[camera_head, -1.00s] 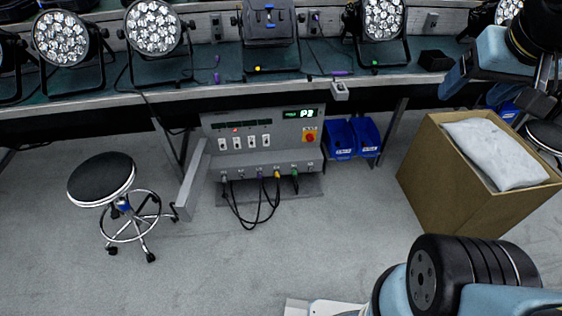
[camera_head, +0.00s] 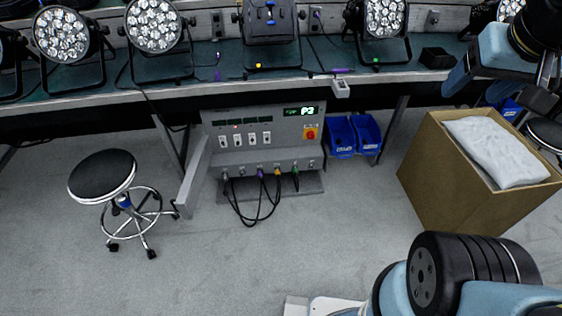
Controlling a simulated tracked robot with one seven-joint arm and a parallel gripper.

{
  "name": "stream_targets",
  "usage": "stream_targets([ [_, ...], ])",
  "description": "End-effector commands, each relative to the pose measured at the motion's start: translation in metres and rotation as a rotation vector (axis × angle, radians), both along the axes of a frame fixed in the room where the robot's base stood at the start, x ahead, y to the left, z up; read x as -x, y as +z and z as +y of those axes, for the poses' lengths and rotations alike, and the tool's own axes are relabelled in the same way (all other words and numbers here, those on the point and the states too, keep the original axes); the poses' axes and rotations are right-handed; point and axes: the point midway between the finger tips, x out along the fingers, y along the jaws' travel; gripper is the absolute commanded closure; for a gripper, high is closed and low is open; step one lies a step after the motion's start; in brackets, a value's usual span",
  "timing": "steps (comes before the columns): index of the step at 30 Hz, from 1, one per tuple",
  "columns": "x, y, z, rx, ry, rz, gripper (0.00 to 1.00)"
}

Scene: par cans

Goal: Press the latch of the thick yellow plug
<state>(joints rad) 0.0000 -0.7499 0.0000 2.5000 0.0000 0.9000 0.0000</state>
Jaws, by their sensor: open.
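A small yellow plug (camera_head: 277,171) sits in the bottom row of sockets on the grey panel box (camera_head: 228,158) under the bench. Its latch is too small to make out. A second small yellow piece (camera_head: 258,66) lies on the bench top in front of the middle lamp; I cannot tell which yellow one is the thick plug. My gripper (camera_head: 543,97) is at the upper right, open, partly cut off by the picture edge. It is far from the panel, above and beyond the cardboard box, with nothing seen in it.
A purple plug (camera_head: 261,172) and a green plug (camera_head: 296,174) flank the yellow one, with black cables looping below. Blue bins (camera_head: 341,137) stand right of the panel. A stool (camera_head: 102,177) is at left, a cardboard box (camera_head: 440,180) at right. Open floor lies in front.

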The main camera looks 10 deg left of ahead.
Motion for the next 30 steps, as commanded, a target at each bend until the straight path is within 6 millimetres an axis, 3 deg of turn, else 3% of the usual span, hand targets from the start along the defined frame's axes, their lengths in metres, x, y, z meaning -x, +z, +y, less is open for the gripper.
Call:
stream_targets([
  [2,0.0,0.0,0.0,0.0,0.0,0.0,0.4],
  [21,0.0,0.0,0.0,0.0,0.0,0.0,1.0],
  [30,0.0,0.0,0.0,0.0,0.0,0.0,1.0],
])
